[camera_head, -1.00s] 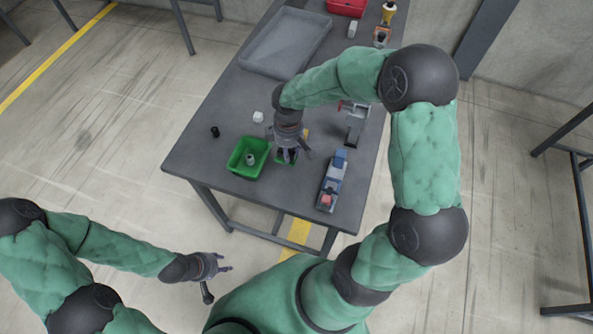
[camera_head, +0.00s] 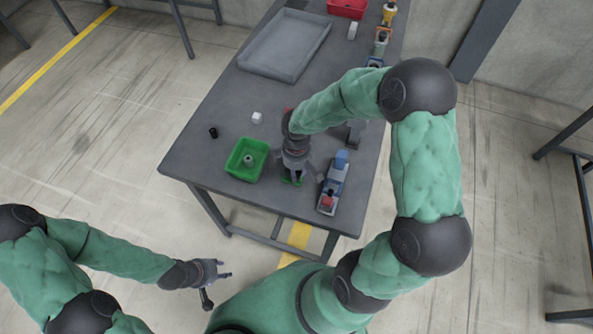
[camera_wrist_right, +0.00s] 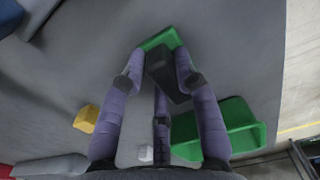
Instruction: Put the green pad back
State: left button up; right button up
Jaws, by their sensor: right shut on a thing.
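The green pad (camera_head: 288,180) shows just under my right gripper (camera_head: 294,178), near the table's front edge. In the right wrist view the pad (camera_wrist_right: 160,40) sits between the fingertips of my right gripper (camera_wrist_right: 162,58), which is shut on it. The fingers and a dark block-like part cover some of the pad. I cannot tell whether it touches the table. My left gripper (camera_head: 222,271) is open and empty, away from the table at the lower left.
A green bin (camera_head: 243,176) holding a grey ring-like part stands left of my right gripper. A blue-grey device (camera_head: 333,188) stands close on its right.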

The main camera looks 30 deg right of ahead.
jog(key=shift+f, duration=0.2)
jog(key=o, duration=1.1)
jog(key=shift+r, duration=0.1)
jog(key=shift+r, duration=0.5)
notch_tip(320, 180, up, 11)
jog(key=p, duration=0.4)
jog(key=shift+r, duration=0.15)
